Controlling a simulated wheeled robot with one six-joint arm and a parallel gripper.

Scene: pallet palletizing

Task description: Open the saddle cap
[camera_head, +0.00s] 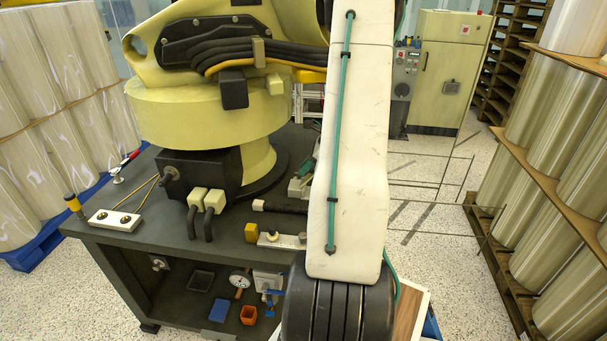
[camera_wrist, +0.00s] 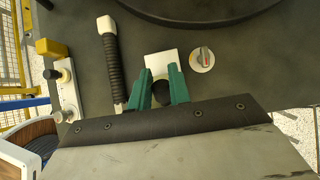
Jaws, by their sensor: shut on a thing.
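My gripper (camera_wrist: 162,88) has two teal fingers pointing at the dark bench top. They stand on either side of a dark rounded knob (camera_wrist: 162,94) and are shut on it. A pale square plate (camera_wrist: 163,62) lies just beyond the fingertips and is partly hidden by them. The knob and plate look like parts of the saddle cap, but I cannot tell if the cap is raised. In the head view the gripper (camera_head: 306,168) is mostly behind my white arm, beside a pale grey block (camera_head: 297,187).
A round dial (camera_wrist: 203,59) sits right of the plate. A black ribbed hose (camera_wrist: 112,62) with a white end lies left. A metal strip with a yellow block (camera_wrist: 50,47) lies farther left. A large yellow robot base (camera_head: 212,125) fills the bench's back. Stacked rolls (camera_head: 560,130) stand right.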

